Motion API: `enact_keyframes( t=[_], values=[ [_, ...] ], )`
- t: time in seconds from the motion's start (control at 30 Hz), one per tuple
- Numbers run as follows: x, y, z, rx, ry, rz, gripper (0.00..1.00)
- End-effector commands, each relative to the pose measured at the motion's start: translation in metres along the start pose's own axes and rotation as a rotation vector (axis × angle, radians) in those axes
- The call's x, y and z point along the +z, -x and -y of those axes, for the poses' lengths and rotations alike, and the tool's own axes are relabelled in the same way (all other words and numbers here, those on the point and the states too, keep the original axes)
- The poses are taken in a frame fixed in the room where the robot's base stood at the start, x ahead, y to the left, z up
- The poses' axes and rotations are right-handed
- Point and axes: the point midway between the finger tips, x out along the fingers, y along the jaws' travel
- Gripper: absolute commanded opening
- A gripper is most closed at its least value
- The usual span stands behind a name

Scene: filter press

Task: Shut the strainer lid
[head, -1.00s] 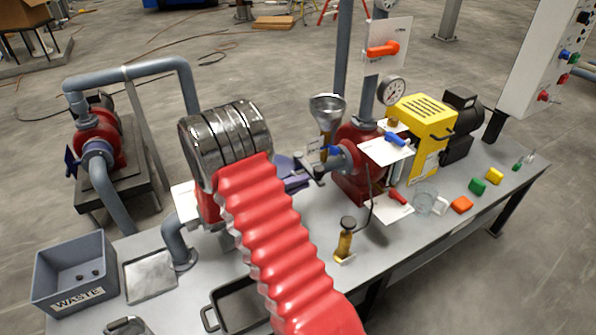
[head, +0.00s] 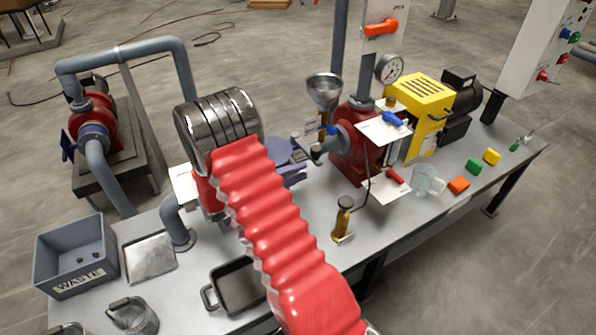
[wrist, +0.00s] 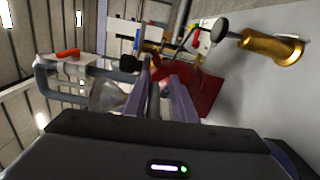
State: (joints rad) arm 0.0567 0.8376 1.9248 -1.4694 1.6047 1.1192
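My gripper (head: 300,163) has two purple-grey fingers and sits past the end of my arm, just left of the red pump body (head: 352,150). In the wrist view my gripper (wrist: 162,78) has its fingers apart, with grey pipework showing between them; it seems to hold nothing. The red body (wrist: 205,88) shows just beyond the right finger. Another red housing (head: 206,190), joined to a grey pipe, stands behind my arm and is mostly hidden. I cannot make out the strainer lid clearly or tell which red body it belongs to.
A metal funnel (head: 324,92) and a pressure gauge (head: 389,69) stand above the pipework. A brass hand pump (head: 343,218) stands on the bench in front. A yellow guard (head: 420,100) is at the right. A waste bin (head: 76,256) and black tray (head: 238,285) are at the left and front.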

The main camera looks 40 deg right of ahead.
Motion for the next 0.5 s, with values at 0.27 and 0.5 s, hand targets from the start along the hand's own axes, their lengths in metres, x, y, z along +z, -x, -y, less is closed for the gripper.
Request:
enact_keyframes(
  t=[0.27, 0.5],
  values=[
    [-0.0005, 0.0002, -0.0019, 0.001, -0.004, 0.0, 0.3],
    [-0.0009, 0.0079, -0.0026, 0.002, -0.005, 0.0, 0.3]
  ],
)
